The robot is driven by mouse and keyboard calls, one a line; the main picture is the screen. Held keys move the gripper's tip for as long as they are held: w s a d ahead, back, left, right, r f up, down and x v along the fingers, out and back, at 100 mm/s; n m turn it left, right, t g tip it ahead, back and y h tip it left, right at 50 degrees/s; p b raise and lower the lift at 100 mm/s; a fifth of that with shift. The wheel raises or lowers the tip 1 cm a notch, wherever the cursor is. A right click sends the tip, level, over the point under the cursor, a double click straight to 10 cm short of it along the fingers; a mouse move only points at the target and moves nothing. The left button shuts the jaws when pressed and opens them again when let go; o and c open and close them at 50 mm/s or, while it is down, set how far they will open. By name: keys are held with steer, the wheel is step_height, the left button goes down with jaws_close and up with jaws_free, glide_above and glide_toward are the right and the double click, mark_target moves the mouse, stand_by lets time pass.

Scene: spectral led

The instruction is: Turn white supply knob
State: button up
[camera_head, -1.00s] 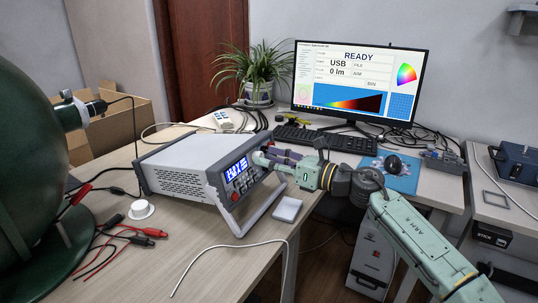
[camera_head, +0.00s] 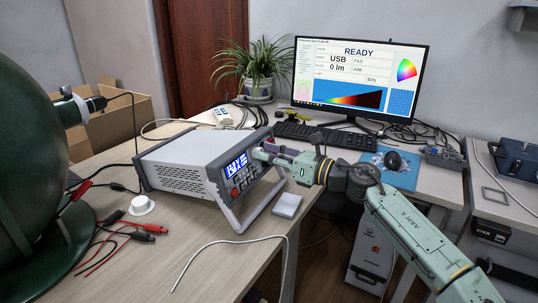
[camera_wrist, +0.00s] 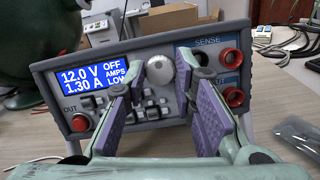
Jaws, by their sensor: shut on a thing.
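The white supply knob (camera_wrist: 160,70) is a round pale knob on the front panel of the grey power supply (camera_head: 180,165), right of its blue display (camera_wrist: 90,76). In the wrist view the display reads 12.0 V, 1.30 A, OFF. My gripper (camera_wrist: 159,80) has its purple-padded fingers on either side of the knob and is shut on it. In the head view my gripper (camera_head: 259,154) reaches the panel from the right and hides the knob.
Red OUT button (camera_wrist: 81,122) and small grey buttons lie left of and below the knob; red sockets (camera_wrist: 230,58) are at the right. A keyboard (camera_head: 310,135) and monitor (camera_head: 358,80) stand behind. Test leads (camera_head: 140,228) lie at the left.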

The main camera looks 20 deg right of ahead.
steer(key=shift+m, duration=0.4)
jaws_close()
steer(key=m+h+p, duration=0.1)
steer(key=m+p, duration=0.1)
steer(key=m, duration=0.3)
steer(key=m+h+p, duration=0.1)
steer(key=m+p, duration=0.1)
steer(key=m, duration=0.3)
steer(key=m+h+p, duration=0.1)
steer(key=m+p, duration=0.1)
steer(key=m, duration=0.3)
steer(key=shift+a+r+m+h, duration=0.1)
steer(key=shift+r+m+h, duration=0.2)
steer(key=shift+r+m, duration=0.1)
steer(key=m+g+p, duration=0.1)
steer(key=m+p, duration=0.3)
steer(key=p, duration=0.1)
steer(key=shift+f+m, duration=0.1)
steer(key=shift+m, duration=0.2)
steer(key=shift+f+p, duration=0.1)
steer(key=shift+p, duration=0.25)
steer(key=o, duration=1)
jaws_free()
